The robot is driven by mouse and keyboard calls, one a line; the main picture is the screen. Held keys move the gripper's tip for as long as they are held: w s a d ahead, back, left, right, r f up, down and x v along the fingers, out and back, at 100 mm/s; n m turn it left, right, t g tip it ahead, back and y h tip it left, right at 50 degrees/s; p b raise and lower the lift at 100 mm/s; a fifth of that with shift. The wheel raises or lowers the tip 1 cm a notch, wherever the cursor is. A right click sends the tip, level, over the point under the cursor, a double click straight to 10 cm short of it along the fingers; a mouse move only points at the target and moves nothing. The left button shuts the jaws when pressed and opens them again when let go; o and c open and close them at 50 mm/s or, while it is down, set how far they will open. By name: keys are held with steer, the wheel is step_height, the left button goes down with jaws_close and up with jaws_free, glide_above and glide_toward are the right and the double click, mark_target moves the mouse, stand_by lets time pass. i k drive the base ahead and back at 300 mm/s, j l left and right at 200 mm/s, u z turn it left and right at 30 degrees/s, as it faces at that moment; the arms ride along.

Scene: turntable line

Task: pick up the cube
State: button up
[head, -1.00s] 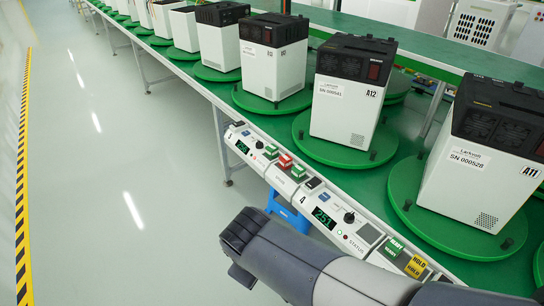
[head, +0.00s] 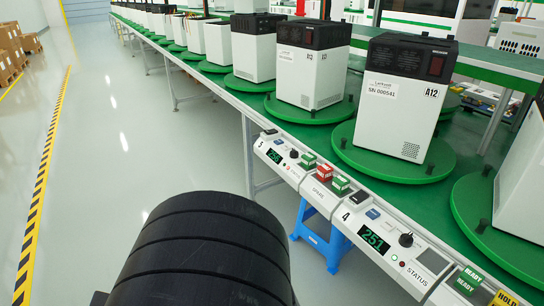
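Several small label blocks that look like cubes sit on the control rail along the table's front edge. A green one (head: 308,160), a red one (head: 324,172) and another green one (head: 341,185) stand close together in the head view. A green READY block (head: 468,281) and a yellow HOLD block (head: 503,298) are at the lower right, the yellow one cut off by the frame edge. I cannot tell which is the task's cube. A dark rounded link of my arm fills the lower middle, left of the rail. My gripper is not visible.
White and black machines (head: 397,105) stand on green turntables (head: 385,165) along the green-topped table (head: 250,103). A blue stool (head: 322,240) is under the rail. Open floor (head: 110,170) lies left, with a yellow-black stripe (head: 43,180) and cartons (head: 15,50) beyond.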

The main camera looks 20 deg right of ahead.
mark_target(308, 160)
steer(key=i+j+z, duration=0.15)
steer(key=i, duration=0.2)
steer(key=i+j+z, duration=0.15)
steer(key=i, duration=0.25)
steer(key=i+j+z, duration=0.15)
steer(key=i, duration=0.2)
steer(key=z, duration=2.15)
